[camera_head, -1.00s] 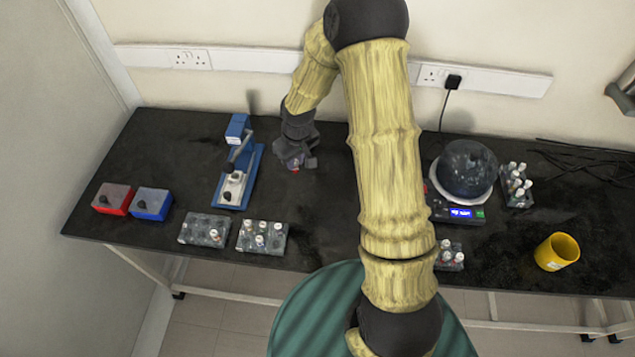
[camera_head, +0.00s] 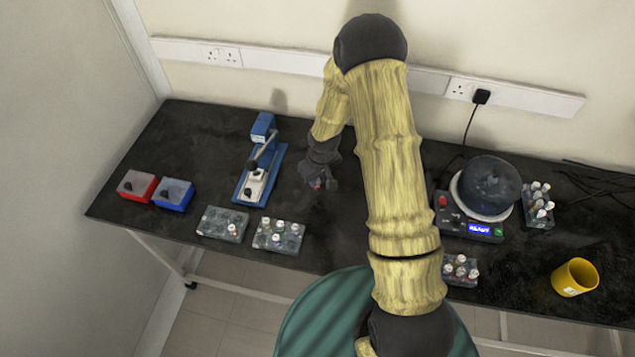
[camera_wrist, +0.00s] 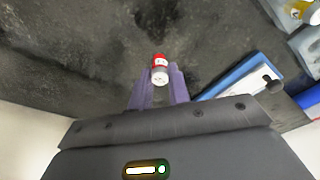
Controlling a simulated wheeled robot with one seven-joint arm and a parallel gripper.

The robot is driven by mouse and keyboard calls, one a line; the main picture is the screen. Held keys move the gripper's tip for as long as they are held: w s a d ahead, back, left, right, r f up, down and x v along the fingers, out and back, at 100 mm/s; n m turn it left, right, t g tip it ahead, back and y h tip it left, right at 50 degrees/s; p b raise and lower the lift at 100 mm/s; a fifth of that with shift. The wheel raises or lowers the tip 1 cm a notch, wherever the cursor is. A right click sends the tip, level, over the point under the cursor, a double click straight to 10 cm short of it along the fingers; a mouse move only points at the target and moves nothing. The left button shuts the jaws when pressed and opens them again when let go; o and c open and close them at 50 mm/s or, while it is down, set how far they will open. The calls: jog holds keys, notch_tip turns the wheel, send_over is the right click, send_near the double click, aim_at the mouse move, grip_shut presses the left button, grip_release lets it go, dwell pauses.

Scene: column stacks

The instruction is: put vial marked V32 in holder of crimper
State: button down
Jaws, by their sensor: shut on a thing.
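My gripper (camera_head: 319,186) is shut on a small vial (camera_wrist: 159,70) with a red band and a white end, held between the purple fingers in the wrist view. No marking on the vial can be read. The gripper is above the dark bench, to the right of the crimper. The blue crimper (camera_head: 273,168) stands on the bench with its lever and a pale holder area (camera_head: 255,186) at its front end. I cannot make out the holder's inside. A blue edge (camera_wrist: 228,78) of what looks like the crimper shows in the wrist view.
Two vial racks (camera_head: 222,224) (camera_head: 279,236) stand at the front edge, with red (camera_head: 137,187) and blue (camera_head: 174,195) boxes to the left. A round dark device (camera_head: 487,187), more vial racks and a yellow cup (camera_head: 575,278) are at the right. The bench around my gripper is clear.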

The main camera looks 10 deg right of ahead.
aim_at(318, 181)
jog(key=shift+f, duration=1.35)
jog(key=shift+f, duration=0.2)
jog(key=c, duration=1.3)
grip_release()
jog(key=shift+r, duration=0.1)
jog(key=r, duration=0.4)
jog(key=s+r, duration=0.1)
jog(key=r, duration=0.7)
jog(key=shift+s+d+r+b, duration=0.1)
jog(key=shift+s+d+b, duration=0.2)
jog(key=shift+d+b, duration=0.05)
